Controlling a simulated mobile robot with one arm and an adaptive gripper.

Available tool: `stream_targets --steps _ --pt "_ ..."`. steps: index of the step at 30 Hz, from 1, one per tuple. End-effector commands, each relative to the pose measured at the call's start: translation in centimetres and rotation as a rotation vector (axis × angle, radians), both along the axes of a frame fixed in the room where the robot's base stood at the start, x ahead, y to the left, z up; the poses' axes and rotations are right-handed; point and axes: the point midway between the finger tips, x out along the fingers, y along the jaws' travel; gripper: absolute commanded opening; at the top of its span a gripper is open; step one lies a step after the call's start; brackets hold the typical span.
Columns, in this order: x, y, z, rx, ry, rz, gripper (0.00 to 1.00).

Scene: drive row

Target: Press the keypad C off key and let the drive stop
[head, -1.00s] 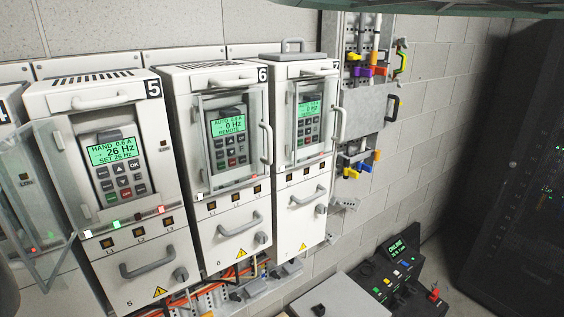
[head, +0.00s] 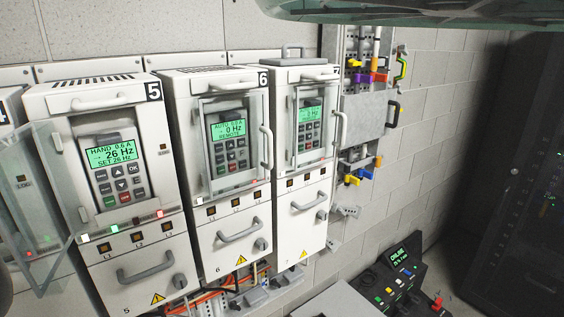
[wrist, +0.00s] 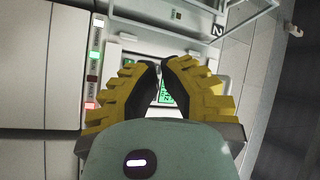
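In the wrist view, my gripper (wrist: 160,66) has yellow ribbed fingers with black pads. The tips are almost together, with nothing held between them. Behind them is a drive front with a green-lit keypad display (wrist: 167,98), mostly covered by the fingers; its keys are hidden. A strip of white, green and red lights (wrist: 95,55) runs along its left. In the head view, drive 5 has an uncovered keypad (head: 115,172) reading HAND, 26 Hz, with red and green keys. Its lights are white, green and red. No label marking keypad C is readable. My gripper is outside the head view.
In the wrist view, a clear door frame (wrist: 235,25) and a label resembling 2 are at the top. In the head view, an open clear door (head: 40,185) stands left of drive 5. Drives 6 (head: 235,222) and 7 (head: 308,215) have closed clear doors. A console (head: 395,280) stands lower right.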

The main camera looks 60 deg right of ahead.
Motion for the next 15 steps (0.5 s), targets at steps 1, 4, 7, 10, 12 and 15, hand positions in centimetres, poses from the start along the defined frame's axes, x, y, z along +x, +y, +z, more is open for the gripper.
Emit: stream_targets --steps 1,4,7,10,12,15 --pt "0.4 -0.3 -0.1 0.001 -0.002 -0.008 0.00" --pt "1.2 -0.7 -0.3 0.000 -0.002 -0.010 0.00" --pt "2.5 -1.3 -0.3 0.002 -0.004 -0.014 0.00" --pt "3.9 -1.8 -0.3 0.001 -0.004 -0.014 0.00" --pt "4.8 -2.1 -0.3 0.002 -0.003 -0.014 0.00" --pt "6.0 -2.6 -0.2 0.002 -0.004 -0.014 0.00"
